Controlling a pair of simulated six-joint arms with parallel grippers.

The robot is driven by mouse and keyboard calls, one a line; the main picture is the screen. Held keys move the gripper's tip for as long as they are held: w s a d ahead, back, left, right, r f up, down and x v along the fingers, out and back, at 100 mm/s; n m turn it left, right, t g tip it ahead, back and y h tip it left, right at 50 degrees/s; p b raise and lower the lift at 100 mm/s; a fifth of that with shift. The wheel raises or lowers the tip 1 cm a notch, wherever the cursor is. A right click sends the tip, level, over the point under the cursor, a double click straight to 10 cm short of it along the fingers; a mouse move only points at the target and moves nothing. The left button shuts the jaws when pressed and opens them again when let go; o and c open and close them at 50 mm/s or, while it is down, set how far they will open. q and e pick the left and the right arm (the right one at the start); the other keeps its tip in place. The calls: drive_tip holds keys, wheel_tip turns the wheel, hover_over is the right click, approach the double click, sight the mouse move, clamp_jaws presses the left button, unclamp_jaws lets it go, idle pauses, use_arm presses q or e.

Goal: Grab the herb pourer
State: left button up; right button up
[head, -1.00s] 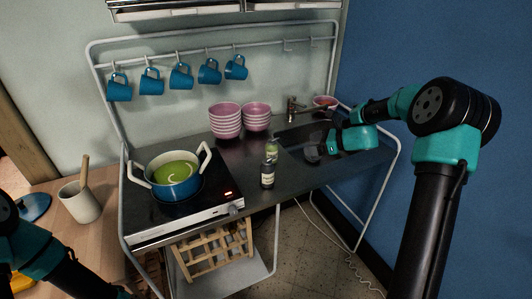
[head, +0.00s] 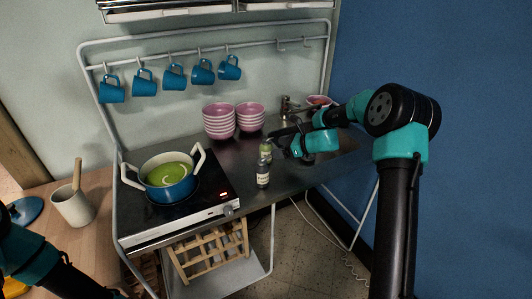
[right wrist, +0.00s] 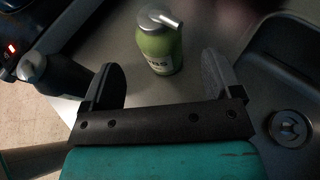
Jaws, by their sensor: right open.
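The herb pourer is a green bottle with a grey spouted top (right wrist: 158,42). Its label, partly readable, faces my right gripper in the right wrist view. In the head view the herb pourer (head: 266,150) stands upright on the metal counter, behind a dark bottle (head: 263,174). My right gripper (head: 284,142) is open beside it, on its right. In the right wrist view the open fingers (right wrist: 164,62) lie on either side of the herb pourer's line, with the bottle just ahead of them and nothing gripped. My left arm shows at the lower left, its gripper out of frame.
The dark bottle (right wrist: 52,75) stands close to the left finger. A sink (right wrist: 287,85) lies to the right. Pink bowls (head: 219,121) are stacked behind. A pot (head: 170,178) sits on the hob at left. Blue mugs (head: 174,77) hang on the rail.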

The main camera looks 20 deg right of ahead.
sight(266, 150)
drive_tip(key=shift+w+a+f, duration=0.25)
drive_tip(key=shift+w+a, duration=0.2)
drive_tip(key=shift+x, duration=2.55)
drive_tip(key=shift+f, duration=0.2)
drive_tip(key=shift+c, duration=0.2)
drive_tip(key=c, duration=1)
wheel_tip(266, 150, up, 28)
